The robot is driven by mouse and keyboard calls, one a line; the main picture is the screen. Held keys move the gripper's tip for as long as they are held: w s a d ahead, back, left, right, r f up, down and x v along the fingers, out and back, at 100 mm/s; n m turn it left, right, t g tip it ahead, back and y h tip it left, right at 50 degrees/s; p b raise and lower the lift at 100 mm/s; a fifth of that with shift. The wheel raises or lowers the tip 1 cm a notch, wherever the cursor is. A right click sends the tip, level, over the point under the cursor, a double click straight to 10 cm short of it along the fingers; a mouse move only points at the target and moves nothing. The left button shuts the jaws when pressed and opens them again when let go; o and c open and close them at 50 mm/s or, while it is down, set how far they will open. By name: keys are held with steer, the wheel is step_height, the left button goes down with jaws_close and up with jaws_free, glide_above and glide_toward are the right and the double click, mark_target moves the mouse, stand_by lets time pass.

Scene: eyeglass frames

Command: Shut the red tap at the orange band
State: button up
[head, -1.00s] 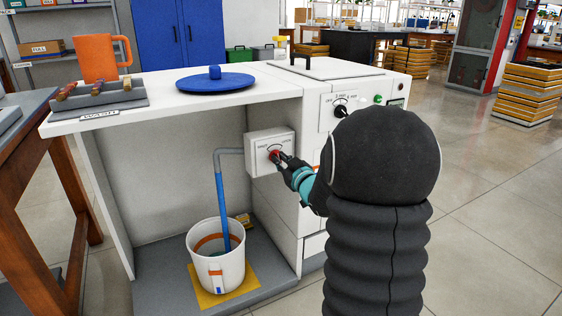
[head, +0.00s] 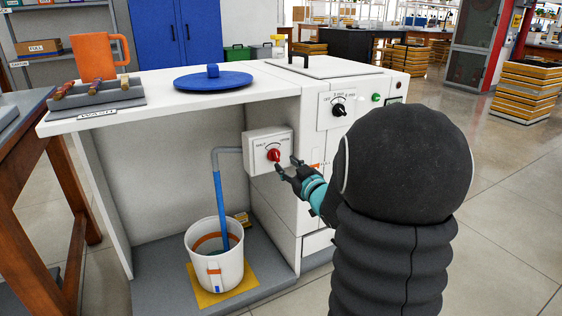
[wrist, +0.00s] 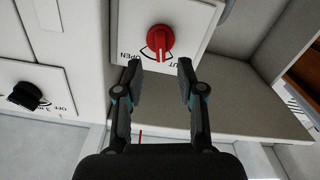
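The red tap (head: 273,155) is a round knob on a white box under the worktop. In the wrist view the tap (wrist: 159,42) has a pale pointer line towards the scale, between the OPEN and partly hidden SHUT labels. My gripper (head: 286,170) is open and empty, just lower right of the tap. In the wrist view its fingertips (wrist: 159,68) are apart, short of the knob. A grey pipe and blue column (head: 221,205) run down into the white bucket (head: 231,272). The orange band (head: 207,240) circles the bucket's inside; the liquid level is hard to tell.
The bucket stands on a yellow mat (head: 248,283) in the open bay. A cabinet with a black dial (head: 339,109) is right of the tap. A blue lid (head: 213,81), an orange mug (head: 97,56) and a grey rack (head: 95,97) are on the worktop.

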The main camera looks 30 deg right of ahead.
steer(key=s, duration=0.6)
steer(key=shift+s, duration=0.35)
steer(key=shift+d, duration=0.1)
